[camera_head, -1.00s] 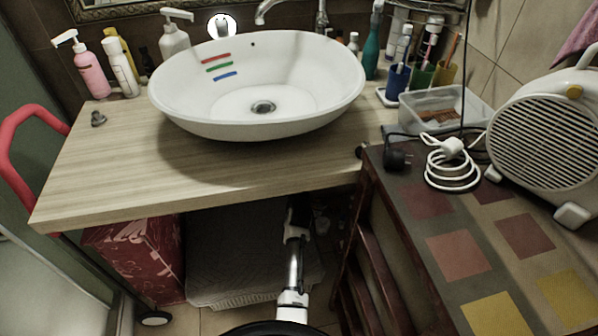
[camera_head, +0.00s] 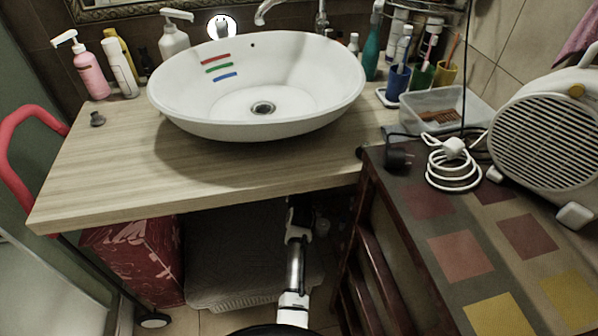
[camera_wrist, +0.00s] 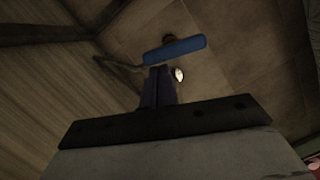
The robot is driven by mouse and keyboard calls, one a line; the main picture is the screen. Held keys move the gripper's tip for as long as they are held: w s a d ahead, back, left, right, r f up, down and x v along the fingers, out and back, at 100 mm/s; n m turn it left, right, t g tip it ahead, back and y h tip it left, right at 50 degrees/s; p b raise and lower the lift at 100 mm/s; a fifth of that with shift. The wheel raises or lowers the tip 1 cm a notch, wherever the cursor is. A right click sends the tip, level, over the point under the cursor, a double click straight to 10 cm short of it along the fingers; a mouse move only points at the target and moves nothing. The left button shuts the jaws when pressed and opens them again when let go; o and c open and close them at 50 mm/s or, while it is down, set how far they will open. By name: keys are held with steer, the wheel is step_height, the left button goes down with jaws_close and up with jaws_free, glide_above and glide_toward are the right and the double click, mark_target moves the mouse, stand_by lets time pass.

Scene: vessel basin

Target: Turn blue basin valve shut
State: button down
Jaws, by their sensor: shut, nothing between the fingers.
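The blue valve handle (camera_wrist: 175,53) shows in the wrist view as a short bar, slightly tilted, above the centre. A dark stem shows behind it, with a pipe running off to the left. My gripper (camera_wrist: 159,72) points up at the handle, its fingers shut and empty. The fingertips are just below the left half of the bar in the picture; I cannot tell whether they touch it. In the head view my arm reaches under the wooden counter (camera_head: 110,185), and the counter hides the gripper and the valve. The white basin (camera_head: 300,115) stands on top.
A red patterned box (camera_head: 140,255) and a grey mat-like block (camera_head: 225,270) lie under the counter at left. A dark wooden stand (camera_head: 375,255) closes off the right side. A round light fitting or cap (camera_wrist: 179,75) shows beside the fingers.

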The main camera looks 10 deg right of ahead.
steer(key=shift+d+m+b, duration=0.15)
steer(key=shift+m+b, duration=0.2)
steer(key=shift+m, duration=0.05)
steer(key=shift+d+f+m+g+y+b, duration=0.15)
steer(key=shift+d+m+y+b, duration=0.45)
steer(key=shift+m+b, duration=0.85)
steer(key=shift+d+r+m+g+y+b, duration=0.1)
steer(key=shift+d+m+g+y+b, duration=0.35)
steer(key=shift+m+b, duration=1)
steer(key=shift+d+f+m+y+b, duration=0.1)
steer(key=shift+d+m+y+b, duration=0.8)
steer(key=shift+m, duration=0.9)
steer(key=shift+a+m+b, duration=0.15)
steer(key=shift+m+b, duration=0.2)
steer(key=shift+m, duration=0.05)
